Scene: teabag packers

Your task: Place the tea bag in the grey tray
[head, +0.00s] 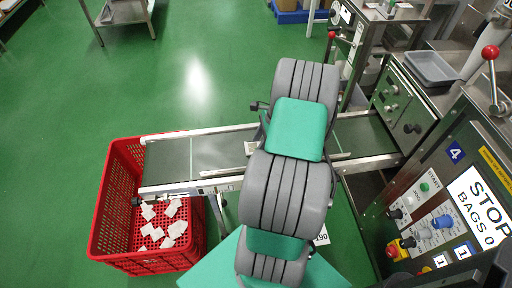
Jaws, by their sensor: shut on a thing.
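The grey tray (432,68) lies on the steel machine at the upper right and looks empty. My arm crosses the middle of the view. My gripper (260,112) is mostly hidden behind it; only small dark parts show at the arm's left side, above the conveyor. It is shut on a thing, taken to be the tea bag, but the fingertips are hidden. A small pale piece (250,148) shows at the arm's left edge over the belt; I cannot tell whether it is the tea bag. The tray is well to the right of the gripper.
A conveyor (215,152) runs from the machine to a red crate (115,200) holding several white tea bags (158,233). A control panel (440,215) with buttons and a red-knobbed lever (490,53) stand at the right. Green floor is free at the upper left.

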